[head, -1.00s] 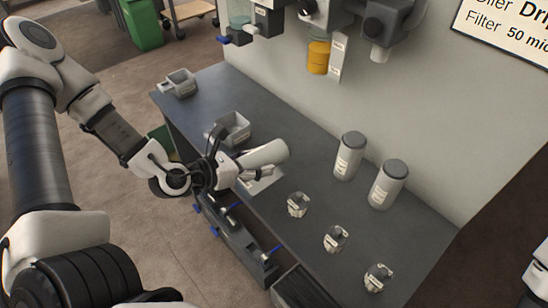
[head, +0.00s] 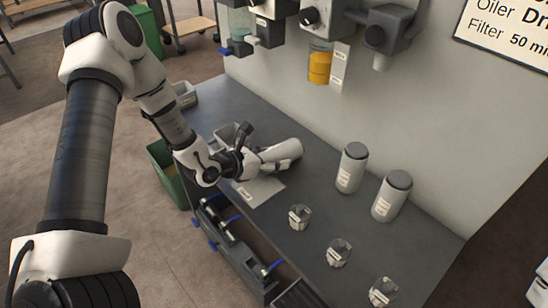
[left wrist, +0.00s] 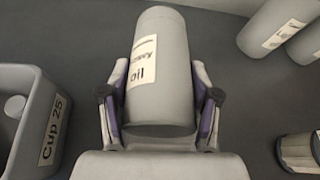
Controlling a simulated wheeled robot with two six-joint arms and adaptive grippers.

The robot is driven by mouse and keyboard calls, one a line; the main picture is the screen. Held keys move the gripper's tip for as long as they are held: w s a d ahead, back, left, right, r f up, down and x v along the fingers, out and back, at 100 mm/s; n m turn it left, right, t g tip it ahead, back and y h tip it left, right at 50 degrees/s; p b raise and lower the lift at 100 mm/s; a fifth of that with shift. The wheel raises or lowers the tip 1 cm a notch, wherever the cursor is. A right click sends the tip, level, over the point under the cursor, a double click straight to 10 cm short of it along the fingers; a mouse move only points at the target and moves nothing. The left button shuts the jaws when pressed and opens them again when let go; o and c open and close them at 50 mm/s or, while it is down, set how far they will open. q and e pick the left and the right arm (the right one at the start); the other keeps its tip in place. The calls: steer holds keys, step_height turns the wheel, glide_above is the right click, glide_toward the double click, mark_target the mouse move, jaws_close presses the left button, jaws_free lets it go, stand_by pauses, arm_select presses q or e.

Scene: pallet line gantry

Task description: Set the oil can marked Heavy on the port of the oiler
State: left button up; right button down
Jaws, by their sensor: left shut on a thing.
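A grey oil can (head: 289,149) is held by my left gripper (head: 262,160), tilted well over to the side, a little above the bench. In the left wrist view the can (left wrist: 158,50) lies between both fingers, and its label reads "oil" below a word ending that fits Heavy. The oiler (head: 319,66) appears to be the wall unit with a yellow-filled bowl, at the top of the head view, well above the can. Its port cannot be made out.
Two lidded cans (head: 351,168) (head: 391,196) stand on the bench (head: 330,205) by the wall. Several small labelled metal parts (head: 299,216) sit along the front. Grey bins (head: 184,95) stand at the left, one beside my gripper. A grey wall unit (head: 395,30) hangs right of the oiler.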

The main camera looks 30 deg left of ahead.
arm_select(q)
steer(key=o, duration=1.4)
steer(key=shift+o, duration=0.2)
